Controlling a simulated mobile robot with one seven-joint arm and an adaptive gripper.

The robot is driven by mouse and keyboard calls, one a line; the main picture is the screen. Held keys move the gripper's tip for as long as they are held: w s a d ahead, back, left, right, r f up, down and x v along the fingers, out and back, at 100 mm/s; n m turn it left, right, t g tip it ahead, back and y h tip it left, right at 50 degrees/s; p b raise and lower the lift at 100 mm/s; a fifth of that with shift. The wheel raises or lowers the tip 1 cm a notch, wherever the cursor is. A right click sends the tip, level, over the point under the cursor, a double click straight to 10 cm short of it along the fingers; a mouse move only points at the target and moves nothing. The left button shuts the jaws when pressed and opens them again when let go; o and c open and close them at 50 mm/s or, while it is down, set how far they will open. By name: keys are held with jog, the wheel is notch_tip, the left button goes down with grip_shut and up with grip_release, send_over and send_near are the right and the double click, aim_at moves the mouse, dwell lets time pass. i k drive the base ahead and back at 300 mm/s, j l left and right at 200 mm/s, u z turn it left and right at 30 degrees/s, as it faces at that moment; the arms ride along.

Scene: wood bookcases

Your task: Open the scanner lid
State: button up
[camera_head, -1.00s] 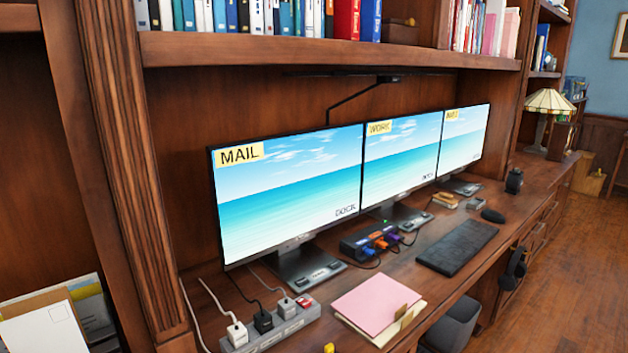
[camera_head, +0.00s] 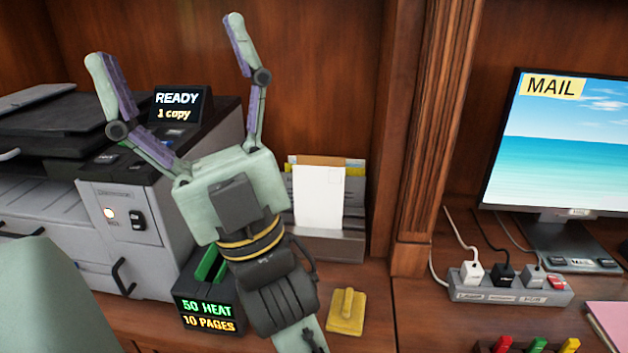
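The scanner (camera_head: 135,225) is a grey multifunction machine at the left, cut off by the picture's left edge. Its dark, flat top, which looks like the lid (camera_head: 60,135), lies roughly level; I cannot tell its exact edges. A small display on it reads "READY 1 copy" (camera_head: 178,105). My gripper (camera_head: 164,42) is in front of the machine's right side. Its two fingers are spread wide and point up, with nothing between them. The fingers and palm hide part of the machine's right side. No contact with the lid is visible.
A black box reading "50 HEAT 10 PAGES" (camera_head: 208,316) and a yellow block with a handle (camera_head: 346,312) sit on the desk near my wrist. An envelope holder (camera_head: 330,240) stands behind. A wooden pillar, power strip (camera_head: 510,290) and monitor (camera_head: 555,150) are at right.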

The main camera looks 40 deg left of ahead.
aim_at(72, 124)
jog(key=u, duration=1.45)
jog(key=l+u, duration=0.3)
jog(key=u, duration=0.15)
jog(key=l+u, duration=0.45)
jog(key=l, duration=0.7)
